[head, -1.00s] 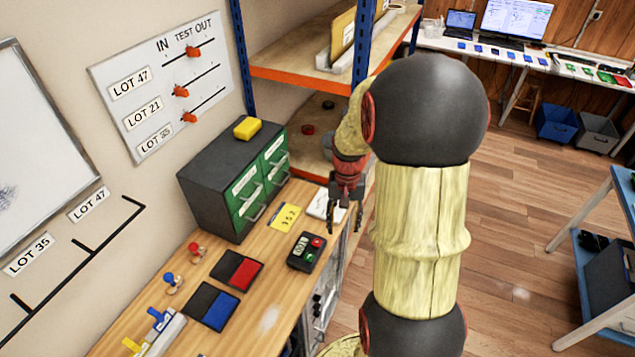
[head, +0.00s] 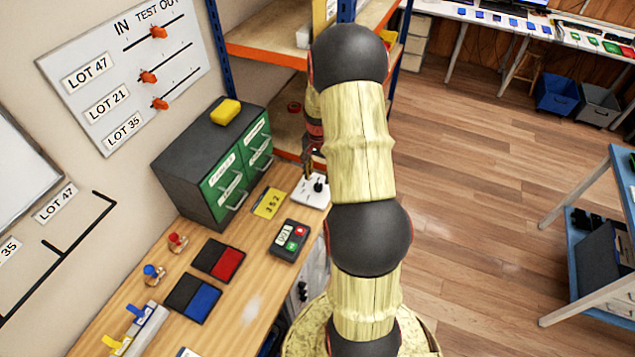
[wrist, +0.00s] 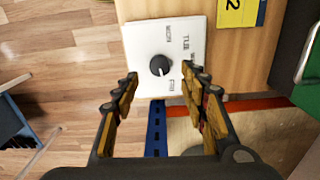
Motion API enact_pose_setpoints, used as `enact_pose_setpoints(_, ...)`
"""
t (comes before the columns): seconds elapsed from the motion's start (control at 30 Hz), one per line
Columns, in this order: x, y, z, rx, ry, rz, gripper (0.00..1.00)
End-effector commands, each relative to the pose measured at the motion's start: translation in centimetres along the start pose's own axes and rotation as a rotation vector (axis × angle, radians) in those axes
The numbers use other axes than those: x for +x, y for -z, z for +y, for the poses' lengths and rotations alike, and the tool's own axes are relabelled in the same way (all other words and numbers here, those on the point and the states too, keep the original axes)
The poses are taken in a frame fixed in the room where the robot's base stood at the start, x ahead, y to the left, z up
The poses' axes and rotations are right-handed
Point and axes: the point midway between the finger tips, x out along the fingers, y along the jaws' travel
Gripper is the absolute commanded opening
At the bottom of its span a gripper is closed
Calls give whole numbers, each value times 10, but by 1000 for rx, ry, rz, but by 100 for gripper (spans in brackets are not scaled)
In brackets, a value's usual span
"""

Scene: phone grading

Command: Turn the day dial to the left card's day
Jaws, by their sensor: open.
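The day dial is a white plate with a round black knob (wrist: 160,65), and day labels are printed around it on the plate (wrist: 140,36). TUE and FRI are partly legible. In the head view the dial (head: 318,186) sits at the bench's far end, beside the yellow card. My gripper (wrist: 160,95) is open and empty in the wrist view, its fingers apart on either side below the knob and not touching it. In the head view my gripper (head: 312,168) is partly hidden behind my arm, close to the dial. I cannot tell which card is the left card.
A yellow card reading 352 (head: 269,203) lies beside the dial. A dark cabinet with green drawers (head: 205,160) stands left. A shelf rack (head: 265,50) stands behind. Open floor lies right.

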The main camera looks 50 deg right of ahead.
Motion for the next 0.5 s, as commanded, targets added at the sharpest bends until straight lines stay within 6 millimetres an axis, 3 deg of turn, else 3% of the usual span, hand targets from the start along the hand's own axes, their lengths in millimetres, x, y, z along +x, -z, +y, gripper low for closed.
enact_pose_setpoints(0.23, 36, 0, 0, -1, -1, -1, 44)
enact_pose_setpoints(0.5, 48, 0, 0, -2, 0, 1, 44)
